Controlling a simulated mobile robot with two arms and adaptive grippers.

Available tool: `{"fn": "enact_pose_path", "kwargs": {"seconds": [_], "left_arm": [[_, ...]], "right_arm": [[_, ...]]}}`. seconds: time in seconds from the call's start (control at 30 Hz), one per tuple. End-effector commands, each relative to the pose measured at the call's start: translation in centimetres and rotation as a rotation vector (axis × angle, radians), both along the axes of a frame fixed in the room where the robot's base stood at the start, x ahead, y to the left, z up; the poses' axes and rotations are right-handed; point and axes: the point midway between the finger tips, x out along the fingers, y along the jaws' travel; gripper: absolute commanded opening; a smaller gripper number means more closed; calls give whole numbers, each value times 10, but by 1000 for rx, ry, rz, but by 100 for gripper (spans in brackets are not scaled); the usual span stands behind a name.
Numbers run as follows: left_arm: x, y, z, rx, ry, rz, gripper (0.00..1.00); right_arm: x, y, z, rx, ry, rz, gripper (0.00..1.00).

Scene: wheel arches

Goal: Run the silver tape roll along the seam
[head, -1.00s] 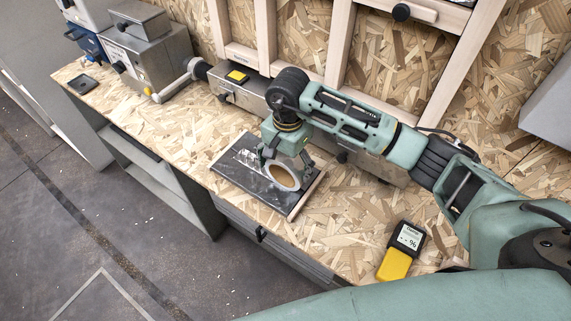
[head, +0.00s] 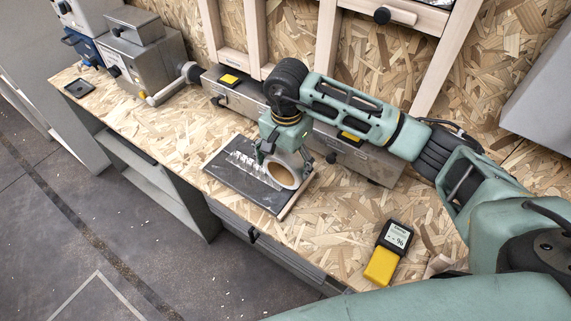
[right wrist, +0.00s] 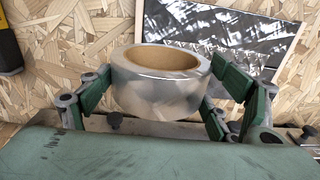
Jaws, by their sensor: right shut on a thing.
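The silver tape roll (head: 284,188) is a shiny ring with a brown cardboard core. It also shows large in the right wrist view (right wrist: 160,92). My right gripper (right wrist: 163,85) is shut on it, with green fingers on both sides. In the head view my right gripper (head: 281,158) holds the roll over the right part of a dark panel (head: 232,182). A bright, crinkled silver streak (head: 246,166) runs across the panel towards the roll; I cannot tell whether it is tape or the seam itself. Contact between roll and panel is unclear. My left gripper is not in view.
The panel lies on a chipboard bench (head: 340,220). A yellow and black meter (head: 388,253) lies at the front right. A long metal box (head: 240,97) stands along the back wall behind the panel. Grey metal boxes (head: 150,60) stand at the far left. The bench left of the panel is clear.

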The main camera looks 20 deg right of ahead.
Motion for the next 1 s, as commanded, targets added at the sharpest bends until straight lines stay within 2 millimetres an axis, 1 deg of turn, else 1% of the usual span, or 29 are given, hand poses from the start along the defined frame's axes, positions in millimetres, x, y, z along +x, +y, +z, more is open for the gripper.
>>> {"fn": "enact_pose_path", "kwargs": {"seconds": [0.03,0.63,0.77,1.0], "left_arm": [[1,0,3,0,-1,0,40],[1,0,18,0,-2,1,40],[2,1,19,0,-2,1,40],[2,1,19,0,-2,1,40]], "right_arm": [[1,-1,5,0,-1,-1,56],[2,-3,41,1,-1,-12,56],[2,-4,45,0,-1,-14,56],[2,-4,46,1,-1,-14,56]]}}
